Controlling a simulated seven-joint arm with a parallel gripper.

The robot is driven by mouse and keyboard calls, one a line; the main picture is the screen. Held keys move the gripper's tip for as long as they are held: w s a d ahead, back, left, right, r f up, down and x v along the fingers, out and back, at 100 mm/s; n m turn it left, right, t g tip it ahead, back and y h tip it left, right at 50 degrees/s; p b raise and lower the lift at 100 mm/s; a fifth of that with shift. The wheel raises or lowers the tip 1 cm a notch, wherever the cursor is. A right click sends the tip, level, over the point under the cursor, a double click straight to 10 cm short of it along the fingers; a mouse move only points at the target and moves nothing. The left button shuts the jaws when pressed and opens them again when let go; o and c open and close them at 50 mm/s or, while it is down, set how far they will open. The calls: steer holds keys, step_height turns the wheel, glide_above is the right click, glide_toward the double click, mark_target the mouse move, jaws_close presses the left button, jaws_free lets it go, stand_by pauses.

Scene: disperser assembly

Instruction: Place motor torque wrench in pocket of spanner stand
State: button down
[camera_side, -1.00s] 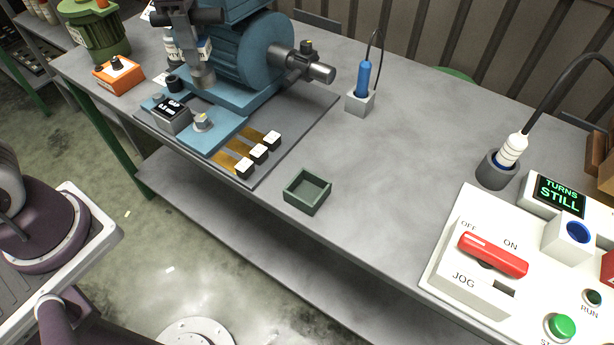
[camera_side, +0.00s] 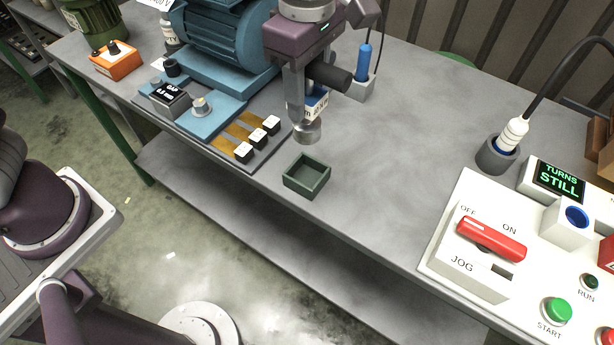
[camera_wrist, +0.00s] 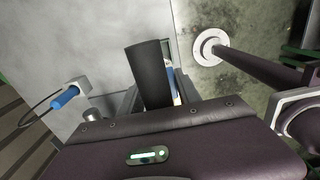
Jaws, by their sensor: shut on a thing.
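A dark green open-topped box (camera_side: 318,188), which looks like the spanner stand, sits near the bench's front edge. Its square pocket looks empty.
A blue motor (camera_side: 215,40) on a plate stands to the left, with several white-topped blocks on brass strips (camera_side: 258,138). A blue probe (camera_side: 363,62) stands in a grey holder behind my gripper. A control panel (camera_side: 450,235) is at the right. The bench between is clear.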

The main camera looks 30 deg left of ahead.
step_height(320, 180, down, 13)
steer(key=shift+f, duration=0.15)
steer(key=shift+f, duration=0.15)
steer(key=c, duration=0.8)
jaws_free()
steer(key=shift+c, duration=0.2)
